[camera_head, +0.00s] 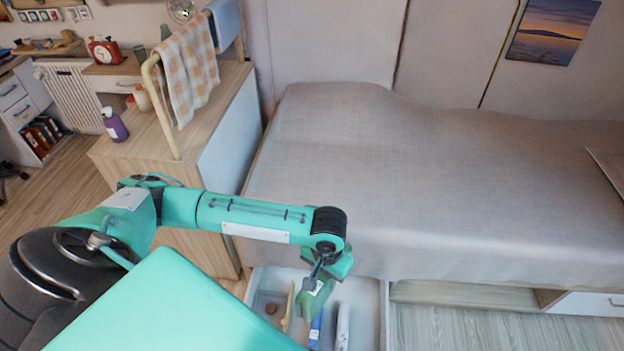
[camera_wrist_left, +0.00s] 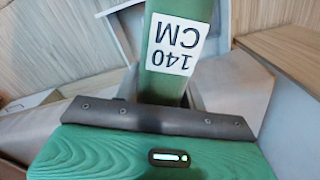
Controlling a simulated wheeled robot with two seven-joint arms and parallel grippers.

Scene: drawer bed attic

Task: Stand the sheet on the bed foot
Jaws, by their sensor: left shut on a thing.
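My left gripper (camera_head: 320,280) is shut on a green sheet (camera_head: 314,305), seen as a narrow green piece below the fingers. In the left wrist view the sheet (camera_wrist_left: 172,75) is a green strip with a white label reading "140 CM". The gripper holds it over the open drawer (camera_head: 374,300) at the front left of the bed; whether it touches the drawer is unclear. The bed (camera_head: 430,190) has a grey-beige checked cover. I cannot tell which end is its foot. My right gripper is not in view.
The drawer holds a yellow item (camera_head: 289,305), a blue one (camera_head: 315,330), a white one (camera_head: 343,325) and a small brown round one (camera_head: 271,308). A wooden cabinet (camera_head: 140,150) with a cloth rack (camera_head: 162,110) and purple bottle (camera_head: 114,124) stands left. The bed top is clear.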

